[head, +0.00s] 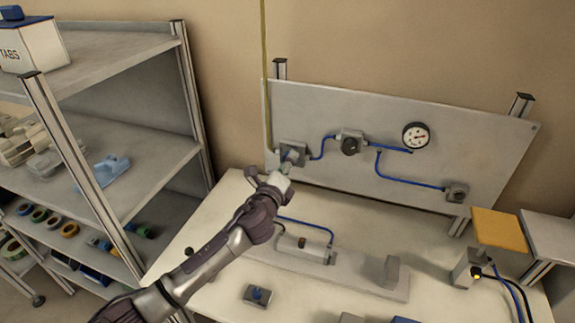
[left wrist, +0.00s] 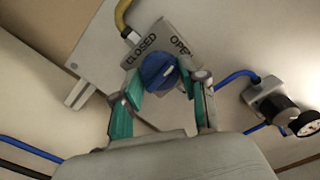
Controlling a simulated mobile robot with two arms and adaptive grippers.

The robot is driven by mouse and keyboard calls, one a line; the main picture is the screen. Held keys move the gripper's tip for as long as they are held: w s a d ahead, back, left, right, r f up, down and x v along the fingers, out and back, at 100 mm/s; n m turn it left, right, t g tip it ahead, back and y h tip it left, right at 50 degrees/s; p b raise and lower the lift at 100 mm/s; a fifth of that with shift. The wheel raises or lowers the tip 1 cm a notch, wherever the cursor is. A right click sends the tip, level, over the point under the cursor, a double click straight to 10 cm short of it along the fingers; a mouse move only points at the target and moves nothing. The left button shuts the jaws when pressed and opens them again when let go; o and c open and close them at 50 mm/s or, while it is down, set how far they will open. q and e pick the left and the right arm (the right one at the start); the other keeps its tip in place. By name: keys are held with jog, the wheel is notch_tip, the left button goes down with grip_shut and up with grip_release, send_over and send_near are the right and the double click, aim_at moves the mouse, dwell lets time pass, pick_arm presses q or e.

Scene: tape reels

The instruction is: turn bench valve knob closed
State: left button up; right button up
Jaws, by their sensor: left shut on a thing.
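The bench valve (head: 293,148) is a grey block at the left end of the upright panel (head: 440,130). In the left wrist view its round blue knob (left wrist: 158,70) sits below the printed words CLOSED and OPEN and carries a short white mark. I cannot tell exactly which word the mark points to. My left gripper (head: 284,175) reaches up to the valve. In the left wrist view the green-padded fingers of my left gripper (left wrist: 164,85) are on either side of the knob, shut on it. My right gripper is out of view.
A black-knobbed regulator (head: 350,143) and a round gauge (head: 416,136) are joined by blue tubing on the panel. A yellow hose (head: 266,80) rises from the valve. A shelf rack (head: 130,60) stands left. The bench (head: 215,215) holds a grey fixture (head: 390,270).

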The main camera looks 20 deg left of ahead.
pick_arm(q)
jog(key=n, duration=1.6)
jog(key=shift+b, duration=0.4)
jog(key=shift+n, duration=0.4)
jog(key=o, duration=1.1)
jog(key=shift+o, duration=0.2)
